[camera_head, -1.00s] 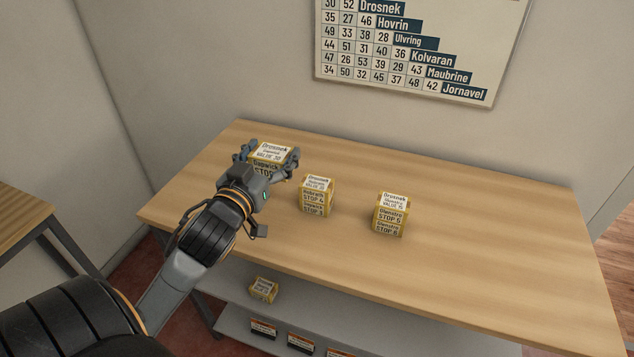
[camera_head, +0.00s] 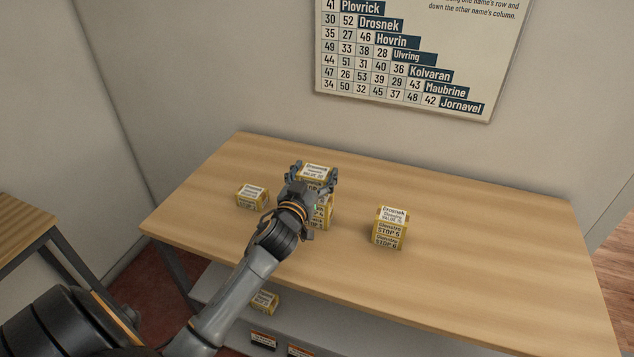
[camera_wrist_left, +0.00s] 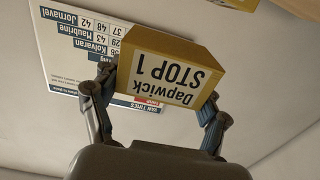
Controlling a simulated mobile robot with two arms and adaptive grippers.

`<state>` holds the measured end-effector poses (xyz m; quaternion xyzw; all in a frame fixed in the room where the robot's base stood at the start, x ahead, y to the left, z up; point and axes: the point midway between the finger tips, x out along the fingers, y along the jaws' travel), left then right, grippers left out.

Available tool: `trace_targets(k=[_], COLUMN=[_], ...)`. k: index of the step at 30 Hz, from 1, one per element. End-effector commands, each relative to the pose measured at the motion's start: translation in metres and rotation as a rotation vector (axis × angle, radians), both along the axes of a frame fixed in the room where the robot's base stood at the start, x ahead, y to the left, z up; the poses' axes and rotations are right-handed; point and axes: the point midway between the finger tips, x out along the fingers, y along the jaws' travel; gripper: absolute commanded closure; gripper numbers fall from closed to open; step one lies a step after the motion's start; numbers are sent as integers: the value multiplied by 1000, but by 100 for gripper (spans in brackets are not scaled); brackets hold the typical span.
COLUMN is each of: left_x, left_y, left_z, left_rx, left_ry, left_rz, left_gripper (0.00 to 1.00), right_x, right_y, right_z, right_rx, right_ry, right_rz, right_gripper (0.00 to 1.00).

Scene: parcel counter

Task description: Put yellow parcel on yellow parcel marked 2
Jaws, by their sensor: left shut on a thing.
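My left gripper (camera_head: 313,186) is shut on a yellow parcel (camera_head: 315,172) with a white label. In the left wrist view this held parcel (camera_wrist_left: 168,72) reads "Dapwick STOP 1", upside down, between the two fingers (camera_wrist_left: 158,105). In the head view it is over or just behind the middle yellow stack (camera_head: 325,213), which my gripper and wrist partly hide; I cannot tell if they touch. A single yellow parcel (camera_head: 252,196) stands at the left of the counter; its stop number is not readable. My right gripper is not in view.
A yellow stack (camera_head: 390,228) marked STOP 5 and STOP 6 stands to the right on the wooden counter (camera_head: 490,250). Another yellow parcel (camera_head: 264,302) lies on the lower shelf (camera_head: 220,290). A number chart (camera_head: 420,50) hangs on the wall. The counter's right side is clear.

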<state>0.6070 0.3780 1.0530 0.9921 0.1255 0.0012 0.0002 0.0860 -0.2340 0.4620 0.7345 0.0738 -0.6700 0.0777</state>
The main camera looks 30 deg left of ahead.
Motion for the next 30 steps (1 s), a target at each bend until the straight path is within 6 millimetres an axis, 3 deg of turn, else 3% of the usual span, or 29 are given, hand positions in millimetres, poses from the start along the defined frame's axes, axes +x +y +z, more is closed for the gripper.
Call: trace_targets(k=[3,6,21,22,24,30], left_x=[10,9,8,8,8,8], left_y=[-2,-2,-2,-2,-2,-1], left_z=[-16,-29,-42,-41,-41,-41], left_rx=[-2,-3,0,0,0,0], left_ry=[4,5,2,3,3,3], left_rz=[0,0,-1,-1,-1,-1], left_gripper=[62,62,62,19,5,3], right_x=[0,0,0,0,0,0], right_y=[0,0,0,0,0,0], right_z=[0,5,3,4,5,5], right_rx=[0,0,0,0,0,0], right_ry=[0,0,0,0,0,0], right_rz=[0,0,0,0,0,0], right_gripper=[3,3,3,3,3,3])
